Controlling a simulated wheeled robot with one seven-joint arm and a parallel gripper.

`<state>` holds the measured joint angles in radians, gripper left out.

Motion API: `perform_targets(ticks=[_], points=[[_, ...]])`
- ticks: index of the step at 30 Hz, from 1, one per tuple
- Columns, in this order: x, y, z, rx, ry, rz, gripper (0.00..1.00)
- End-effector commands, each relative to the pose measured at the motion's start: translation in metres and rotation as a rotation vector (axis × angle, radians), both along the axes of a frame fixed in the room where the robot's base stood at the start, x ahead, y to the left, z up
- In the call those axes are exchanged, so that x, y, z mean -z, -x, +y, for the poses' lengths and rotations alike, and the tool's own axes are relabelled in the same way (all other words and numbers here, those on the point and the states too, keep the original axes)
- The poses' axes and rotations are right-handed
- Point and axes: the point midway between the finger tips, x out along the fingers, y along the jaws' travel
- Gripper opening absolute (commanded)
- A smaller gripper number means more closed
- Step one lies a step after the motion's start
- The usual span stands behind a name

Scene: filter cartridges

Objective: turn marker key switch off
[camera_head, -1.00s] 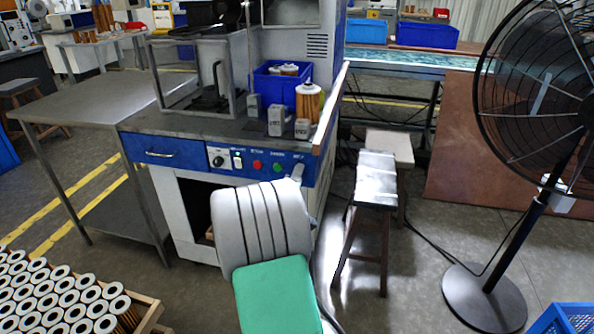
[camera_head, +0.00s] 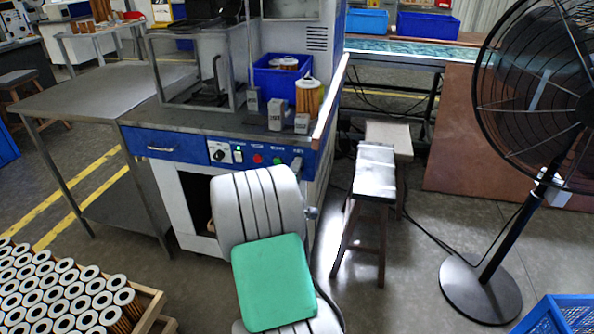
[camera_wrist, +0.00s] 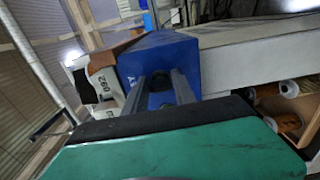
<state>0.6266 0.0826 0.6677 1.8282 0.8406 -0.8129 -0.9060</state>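The marker machine has a blue front panel (camera_head: 188,147) under its grey worktop. A black rotary knob (camera_head: 218,155) on a light plate is at the panel's left; I cannot tell if it is the key switch. A small grey piece (camera_head: 296,164) shows at the panel's right end, too small to identify. My arm hides my gripper in the head view. In the wrist view my gripper's two dark fingers (camera_wrist: 162,88) stand apart, with blue between them and nothing visibly held. They point at the blue panel end (camera_wrist: 158,55). The key's position cannot be read.
Grey blocks (camera_head: 277,115) and a filter cartridge (camera_head: 309,97) stand above. A stool (camera_head: 374,185) and a fan (camera_head: 480,290) are at right.

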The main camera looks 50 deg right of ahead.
Motion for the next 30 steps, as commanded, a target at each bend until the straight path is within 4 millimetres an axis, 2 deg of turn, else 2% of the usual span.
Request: perform_targets(ticks=[1, 6, 14, 17, 24, 30], points=[[0.000, 0.000, 0.000, 0.000, 0.000, 0.000, 0.37], [0.000, 0.000, 0.000, 0.000, 0.000, -0.001, 0.51], [0.000, 0.000, 0.002, -0.001, 0.000, -0.001, 0.51], [0.001, 0.004, 0.013, -0.002, -0.003, 0.001, 0.51], [0.001, 0.023, 0.057, -0.004, -0.001, 0.000, 0.51], [0.000, 0.031, 0.072, -0.001, -0.001, -0.002, 0.51]])
